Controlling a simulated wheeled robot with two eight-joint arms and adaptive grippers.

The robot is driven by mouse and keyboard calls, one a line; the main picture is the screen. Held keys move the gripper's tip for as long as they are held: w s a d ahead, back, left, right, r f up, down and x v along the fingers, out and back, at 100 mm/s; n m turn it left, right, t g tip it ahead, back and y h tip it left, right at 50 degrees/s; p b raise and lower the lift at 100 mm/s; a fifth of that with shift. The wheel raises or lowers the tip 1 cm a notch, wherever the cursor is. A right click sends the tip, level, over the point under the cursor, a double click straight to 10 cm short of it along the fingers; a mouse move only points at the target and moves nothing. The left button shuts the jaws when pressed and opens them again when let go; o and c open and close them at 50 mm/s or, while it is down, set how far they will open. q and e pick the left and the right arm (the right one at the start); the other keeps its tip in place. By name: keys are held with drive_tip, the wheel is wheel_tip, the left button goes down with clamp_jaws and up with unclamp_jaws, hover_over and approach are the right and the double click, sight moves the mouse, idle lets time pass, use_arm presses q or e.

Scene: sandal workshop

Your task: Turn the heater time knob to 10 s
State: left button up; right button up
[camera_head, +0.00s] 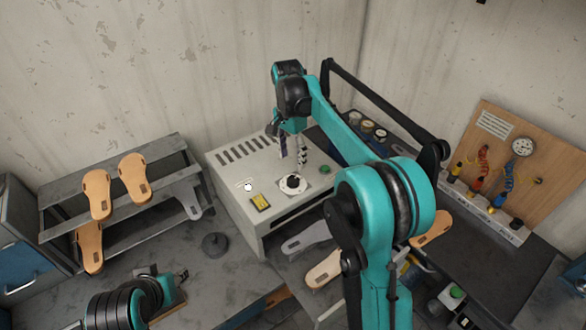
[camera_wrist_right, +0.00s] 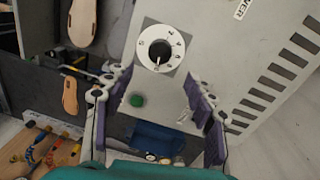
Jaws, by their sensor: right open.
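The heater (camera_head: 232,178) is a pale grey box with vent slots. Its black time knob (camera_head: 293,184) sits on a white dial plate on top; the knob also shows in the right wrist view (camera_wrist_right: 159,51). A white pointer mark on the knob points toward the bottom of the wrist picture; the dial figures are too small to read. My right gripper (camera_head: 292,158) is open and empty above the heater top, behind the knob in the head view. In the wrist view its fingers (camera_wrist_right: 152,80) are spread, with the knob beyond their tips, apart from them.
A green button (camera_wrist_right: 137,100) is beside the dial. A rack (camera_head: 120,205) with sandal soles stands left. A dark round piece (camera_head: 215,244) lies on the bench.

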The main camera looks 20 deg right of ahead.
drive_tip(key=shift+w+r, duration=0.15)
drive_tip(key=shift+r, duration=1.6)
